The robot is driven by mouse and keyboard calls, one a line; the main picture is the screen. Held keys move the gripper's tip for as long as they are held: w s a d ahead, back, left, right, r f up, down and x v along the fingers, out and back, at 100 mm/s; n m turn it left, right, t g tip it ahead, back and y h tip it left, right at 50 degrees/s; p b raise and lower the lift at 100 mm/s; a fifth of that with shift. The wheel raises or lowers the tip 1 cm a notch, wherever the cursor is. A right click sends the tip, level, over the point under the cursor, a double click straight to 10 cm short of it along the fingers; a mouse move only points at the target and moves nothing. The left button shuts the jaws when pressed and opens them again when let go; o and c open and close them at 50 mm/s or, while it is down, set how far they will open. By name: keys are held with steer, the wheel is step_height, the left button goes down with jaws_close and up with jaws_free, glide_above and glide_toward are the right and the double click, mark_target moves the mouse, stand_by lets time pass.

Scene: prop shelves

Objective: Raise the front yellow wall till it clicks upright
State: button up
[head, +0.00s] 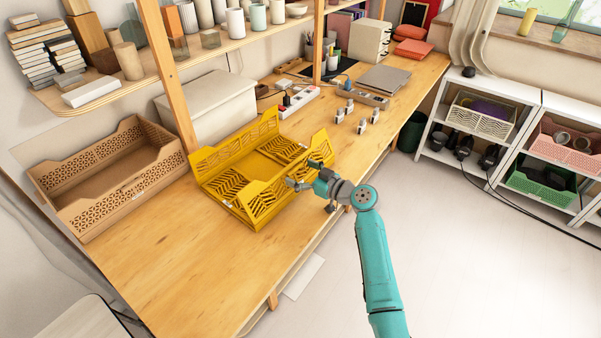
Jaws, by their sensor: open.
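A yellow folding crate (216,196) with cut-out walls stands on the wooden bench. Its long back wall (235,142) is raised. The long front wall (266,203), on the side nearest me, looks raised too, but I cannot tell whether it is fully upright. Two patterned end panels lie low inside the crate, one at the far end (281,149) and one at the near end (225,186). My gripper (303,174) is open at the middle of the front wall and hides part of it. I cannot tell whether it touches the wall.
A brown crate (84,197) stands on the bench to the left. A pale box (209,106), a wooden shelf post (167,75), a power strip (299,101) and several small metal pieces (350,106) are behind. The near bench surface (190,280) is clear.

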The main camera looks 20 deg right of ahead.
steer(key=v, duration=1.2)
